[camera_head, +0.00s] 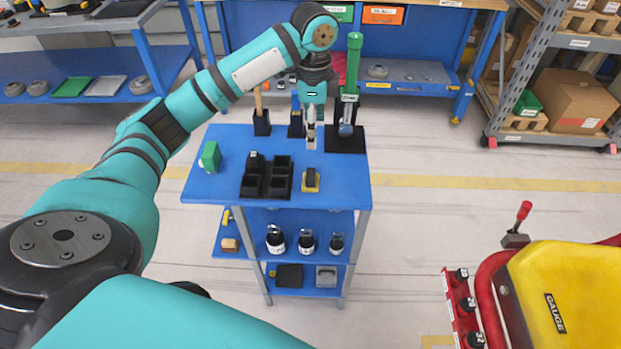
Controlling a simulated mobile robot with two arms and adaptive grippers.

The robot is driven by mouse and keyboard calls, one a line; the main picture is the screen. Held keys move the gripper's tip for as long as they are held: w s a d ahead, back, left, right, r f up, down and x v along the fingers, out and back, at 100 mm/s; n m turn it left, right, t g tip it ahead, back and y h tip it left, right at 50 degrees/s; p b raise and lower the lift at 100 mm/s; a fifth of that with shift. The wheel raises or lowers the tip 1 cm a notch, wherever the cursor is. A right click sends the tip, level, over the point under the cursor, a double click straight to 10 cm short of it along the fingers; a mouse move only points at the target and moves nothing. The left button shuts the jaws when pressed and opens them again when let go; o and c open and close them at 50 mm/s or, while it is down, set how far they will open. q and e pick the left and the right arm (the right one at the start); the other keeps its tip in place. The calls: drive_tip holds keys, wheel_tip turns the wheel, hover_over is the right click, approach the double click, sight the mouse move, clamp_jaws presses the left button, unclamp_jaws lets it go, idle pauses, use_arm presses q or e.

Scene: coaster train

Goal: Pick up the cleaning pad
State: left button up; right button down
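A small green block with a pale side (210,156) stands at the left of the blue cart's top (225,190); it looks like the cleaning pad, though I cannot be sure. A small yellow and black piece (311,180) lies at the front right of the cart top. My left gripper (311,143) points down over the back right part of the cart top, to the right of the green block and apart from it. It holds nothing I can see, and its finger gap is too small to read. My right gripper is not in view.
A black compartment tray (266,190) sits mid-cart. Black holders (262,124) stand behind it, and a tall green tube (353,65) rises close right of my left gripper. A yellow machine (565,295) stands at lower right. Floor between is clear.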

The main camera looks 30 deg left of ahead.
use_arm(q)
drive_tip(key=r, duration=0.1)
drive_tip(key=p, duration=0.2)
hover_over(310, 174)
drive_tip(key=f, duration=1.1)
drive_tip(key=shift+w+a+f, duration=0.2)
drive_tip(key=shift+w+a, duration=0.05)
drive_tip(key=shift+w, duration=0.05)
drive_tip(key=f, duration=0.1)
drive_tip(key=f+p, duration=0.1)
drive_tip(key=f, duration=0.3)
drive_tip(key=shift+s+d, duration=0.25)
drive_tip(key=shift+s, duration=0.05)
drive_tip(key=shift+f, duration=0.15)
drive_tip(key=c, duration=1.3)
